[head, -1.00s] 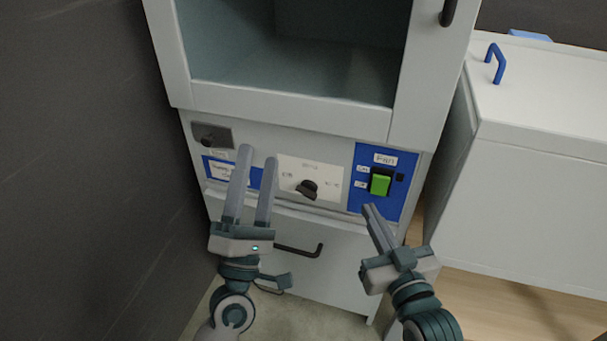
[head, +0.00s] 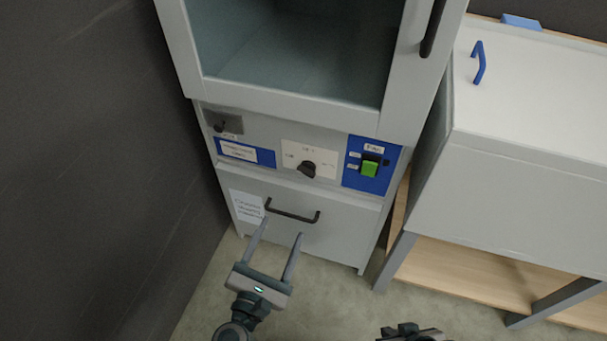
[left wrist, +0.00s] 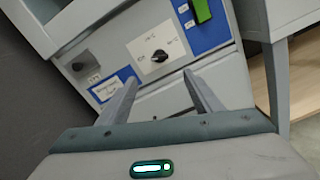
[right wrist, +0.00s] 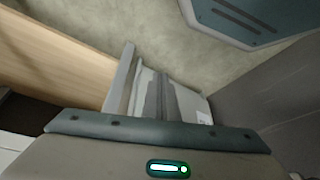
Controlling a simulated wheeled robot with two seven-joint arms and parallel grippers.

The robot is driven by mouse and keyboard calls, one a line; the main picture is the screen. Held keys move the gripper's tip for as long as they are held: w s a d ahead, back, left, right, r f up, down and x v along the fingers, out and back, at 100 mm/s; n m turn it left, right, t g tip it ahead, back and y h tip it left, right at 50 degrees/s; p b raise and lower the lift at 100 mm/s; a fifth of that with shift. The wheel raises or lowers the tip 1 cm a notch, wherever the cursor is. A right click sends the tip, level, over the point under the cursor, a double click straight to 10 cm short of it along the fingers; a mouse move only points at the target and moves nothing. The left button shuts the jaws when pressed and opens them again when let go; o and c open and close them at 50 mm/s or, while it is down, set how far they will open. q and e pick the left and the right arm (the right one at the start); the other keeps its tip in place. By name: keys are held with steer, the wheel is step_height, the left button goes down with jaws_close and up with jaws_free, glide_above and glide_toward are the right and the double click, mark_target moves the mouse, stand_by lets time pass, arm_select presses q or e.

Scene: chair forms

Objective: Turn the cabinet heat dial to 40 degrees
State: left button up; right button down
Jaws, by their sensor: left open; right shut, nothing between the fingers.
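The heat dial (head: 307,169) is a black knob on a white plate (head: 322,158) in the middle of the cabinet's control panel. It also shows in the left wrist view (left wrist: 159,56), ahead of the left fingers. The plate's markings are too small to read. My left gripper (head: 275,233) is open and empty, below the dial in the head view, in front of the lower drawer and apart from the knob. My right gripper shows only in part at the bottom edge of the head view.
A green fan switch (head: 369,169) on a blue plate is right of the dial. A smaller black knob (head: 220,126) is at the panel's upper left. A drawer handle (head: 291,215) sits below. A dark wall is at left, a white bench unit (head: 530,110) at right.

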arm_select(q)
steer(key=shift+w, duration=0.15)
steer(key=p, duration=0.2)
glide_toward(305, 174)
steer(key=x, duration=0.6)
steer(key=shift+w+d, duration=0.2)
steer(key=shift+w, duration=0.2)
steer(key=shift+w+d, duration=0.15)
steer(key=shift+w, duration=0.55)
arm_select(e)
steer(key=d, duration=0.1)
steer(key=s+d+g, duration=0.1)
steer(key=h, duration=0.1)
steer(key=shift+s+d+f+g, duration=0.2)
steer(key=shift+s+d+g, duration=0.1)
steer(key=shift+d, duration=0.1)
steer(key=shift+s, duration=0.15)
arm_select(q)
steer(key=c, duration=1.1)
arm_select(e)
steer(key=shift+s+f, duration=0.1)
steer(key=shift+s, duration=0.1)
